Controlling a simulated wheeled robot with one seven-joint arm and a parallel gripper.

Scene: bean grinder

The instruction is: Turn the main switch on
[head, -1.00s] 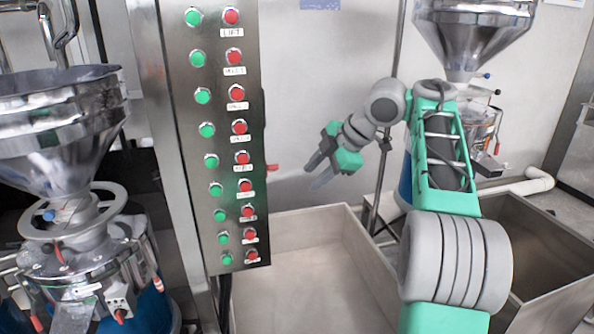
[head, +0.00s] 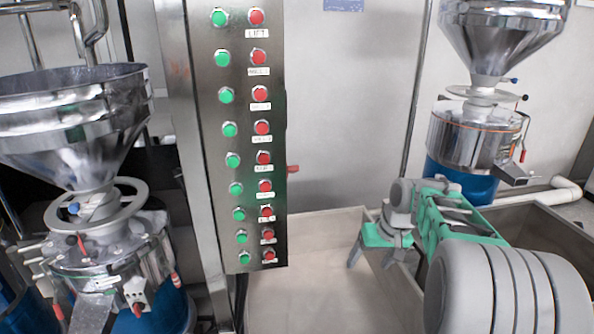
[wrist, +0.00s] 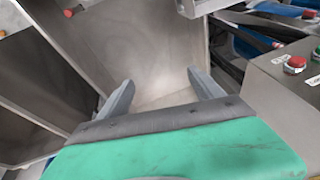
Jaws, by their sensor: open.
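The steel control panel (head: 206,130) stands upright left of centre in the head view, with a column of green buttons and a column of red buttons with labels. A small red switch-like part (head: 292,169) sticks out from its right side; I cannot tell its setting. My gripper (head: 372,254) is lower and to the right of the panel, apart from it, over the steel bin. In the wrist view my gripper (wrist: 162,90) is open and empty, its two fingers well apart. A panel corner (wrist: 283,95) with a red button shows at the right of that view.
A grinder with a steel hopper (head: 70,125) stands at the left. Another grinder (head: 475,140) stands behind my arm at the right. A steel bin (head: 335,219) with raised walls lies below my gripper. The space just right of the panel is free.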

